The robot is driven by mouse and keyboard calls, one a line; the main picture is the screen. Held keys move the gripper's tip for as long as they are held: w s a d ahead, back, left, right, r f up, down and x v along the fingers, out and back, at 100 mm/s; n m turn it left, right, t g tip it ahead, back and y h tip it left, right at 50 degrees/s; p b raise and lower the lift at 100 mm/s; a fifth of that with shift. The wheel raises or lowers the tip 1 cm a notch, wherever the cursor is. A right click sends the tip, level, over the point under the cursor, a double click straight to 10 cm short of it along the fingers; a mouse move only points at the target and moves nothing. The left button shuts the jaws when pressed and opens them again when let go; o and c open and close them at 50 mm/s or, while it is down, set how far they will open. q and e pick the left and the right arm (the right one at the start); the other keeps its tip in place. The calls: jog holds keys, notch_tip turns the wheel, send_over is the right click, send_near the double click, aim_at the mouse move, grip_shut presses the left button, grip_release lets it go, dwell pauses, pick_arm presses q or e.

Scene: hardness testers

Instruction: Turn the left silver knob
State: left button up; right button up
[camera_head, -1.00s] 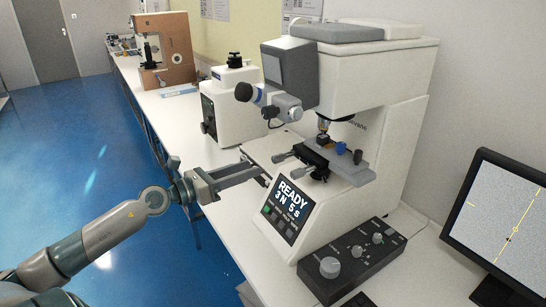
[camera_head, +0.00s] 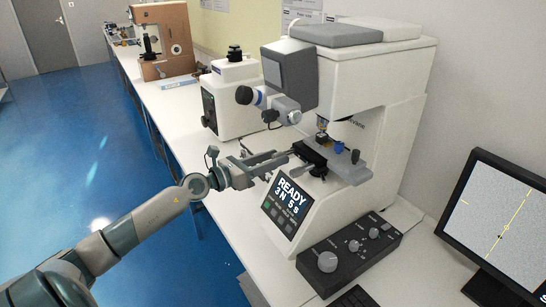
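The hardness tester (camera_head: 372,110) is a white machine with a stage (camera_head: 345,168) and a lit "READY" screen (camera_head: 286,201). My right gripper is not in view.
A monitor (camera_head: 505,225) is at the right. A smaller white instrument (camera_head: 232,100) and a brown one (camera_head: 163,42) stand farther back on the white bench (camera_head: 185,130).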

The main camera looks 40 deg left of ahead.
pick_arm(q)
jog(key=shift+c, duration=0.3)
grip_shut()
